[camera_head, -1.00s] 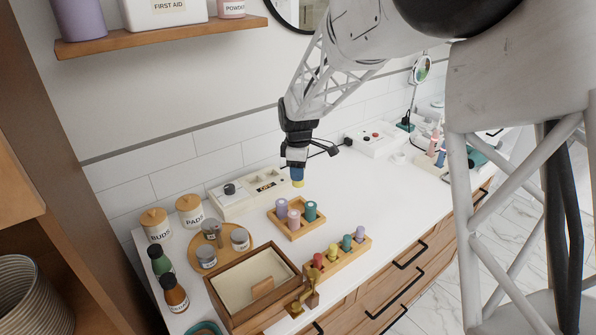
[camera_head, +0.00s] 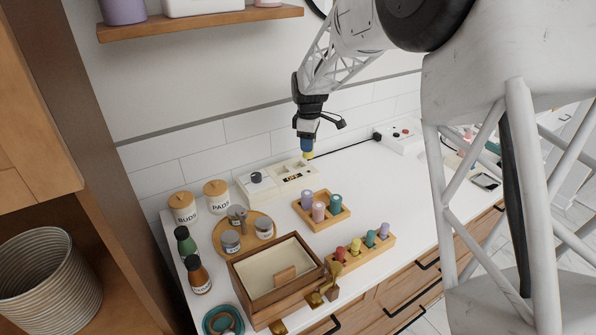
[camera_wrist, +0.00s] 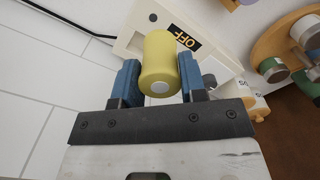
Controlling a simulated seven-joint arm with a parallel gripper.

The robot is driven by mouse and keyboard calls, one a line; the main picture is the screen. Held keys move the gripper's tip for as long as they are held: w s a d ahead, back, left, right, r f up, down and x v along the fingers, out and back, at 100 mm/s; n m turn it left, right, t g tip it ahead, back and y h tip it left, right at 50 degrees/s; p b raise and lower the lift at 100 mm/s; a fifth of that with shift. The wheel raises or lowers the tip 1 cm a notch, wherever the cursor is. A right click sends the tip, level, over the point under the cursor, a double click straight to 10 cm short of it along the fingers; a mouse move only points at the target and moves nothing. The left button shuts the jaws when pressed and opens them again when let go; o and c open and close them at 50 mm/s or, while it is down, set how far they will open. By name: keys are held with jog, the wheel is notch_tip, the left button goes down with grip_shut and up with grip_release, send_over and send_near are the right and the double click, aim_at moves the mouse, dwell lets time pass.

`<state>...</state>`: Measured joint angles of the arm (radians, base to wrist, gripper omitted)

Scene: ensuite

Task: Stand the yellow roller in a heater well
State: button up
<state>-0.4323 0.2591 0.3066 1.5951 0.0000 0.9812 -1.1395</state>
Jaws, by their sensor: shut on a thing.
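The yellow roller (camera_head: 308,155) is held between the blue fingers of my gripper (camera_head: 307,146), above the back right end of the heater. The wrist view shows the roller (camera_wrist: 160,62) clamped between both fingers. The heater (camera_head: 262,192) is a cream box against the tiled wall, with a black knob at its left and recessed wells on top toward the right. In the wrist view the heater (camera_wrist: 130,40) lies behind the roller, with an "OFF" display beside it. The roller looks apart from the heater, but the exact gap is unclear.
A wooden tray (camera_head: 322,226) with purple, pink and teal rollers stands in front of the heater. Jars stand on a round board (camera_head: 222,250) at left. The counter right of the tray is clear.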

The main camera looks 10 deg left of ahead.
jog(key=w+a, duration=0.4)
jog(key=shift+w+a+r, duration=0.15)
jog(key=shift+a+r, duration=0.15)
jog(key=shift+r, duration=0.05)
jog(key=shift+f, duration=2.55)
jog(key=shift+f, duration=2.45)
jog(key=shift+f, duration=0.2)
jog(key=o, duration=0.9)
jog(key=shift+r, duration=0.2)
